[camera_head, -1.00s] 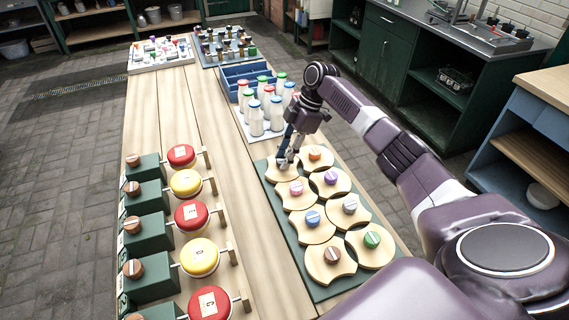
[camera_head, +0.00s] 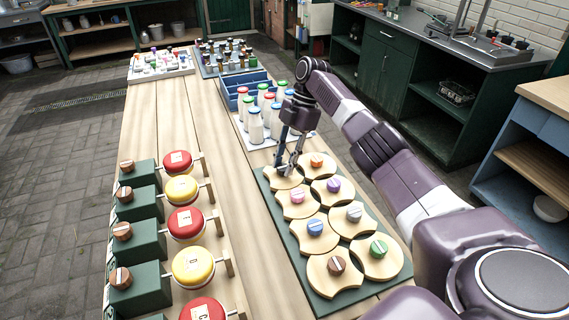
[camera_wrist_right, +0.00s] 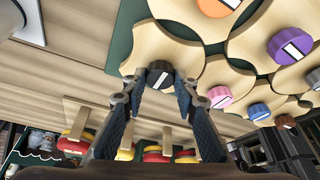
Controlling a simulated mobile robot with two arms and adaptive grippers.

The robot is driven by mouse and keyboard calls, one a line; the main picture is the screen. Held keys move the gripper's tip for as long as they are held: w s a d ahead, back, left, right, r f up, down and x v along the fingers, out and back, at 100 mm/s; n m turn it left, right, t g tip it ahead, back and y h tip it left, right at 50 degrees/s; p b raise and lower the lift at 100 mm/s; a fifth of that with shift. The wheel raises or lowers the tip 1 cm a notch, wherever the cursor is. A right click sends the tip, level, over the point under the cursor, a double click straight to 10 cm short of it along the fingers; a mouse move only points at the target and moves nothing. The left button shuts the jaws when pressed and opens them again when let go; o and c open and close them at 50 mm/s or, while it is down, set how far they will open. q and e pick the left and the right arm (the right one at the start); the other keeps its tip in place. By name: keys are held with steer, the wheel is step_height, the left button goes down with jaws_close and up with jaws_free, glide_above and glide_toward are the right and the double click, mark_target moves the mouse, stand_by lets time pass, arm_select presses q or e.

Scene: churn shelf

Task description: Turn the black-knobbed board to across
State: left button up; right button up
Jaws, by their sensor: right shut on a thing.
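The black-knobbed board is a pale wooden disc with scooped sides (camera_head: 283,181) at the far left corner of the green panel (camera_head: 290,238). In the right wrist view its black knob (camera_wrist_right: 160,75) has a white stripe that looks tilted. My right gripper (camera_head: 287,166) reaches down onto this board. In the wrist view its two fingertips (camera_wrist_right: 157,92) stand on either side of the black knob, shut on it. The fingers hide most of the knob in the head view. My left gripper is not in view.
Neighbouring boards with orange (camera_head: 317,160), pink (camera_head: 297,196) and other coloured knobs sit close around it. Milk bottles (camera_head: 256,127) and a blue crate (camera_head: 240,82) stand just beyond. Red and yellow round pieces on green blocks (camera_head: 135,240) line the left. Bare wood lies between.

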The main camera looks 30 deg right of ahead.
steer(key=o, duration=1.1)
steer(key=shift+o, duration=0.2)
steer(key=shift+r, duration=0.1)
steer(key=v, duration=0.7)
steer(key=shift+r, duration=0.2)
steer(key=shift+d, duration=0.1)
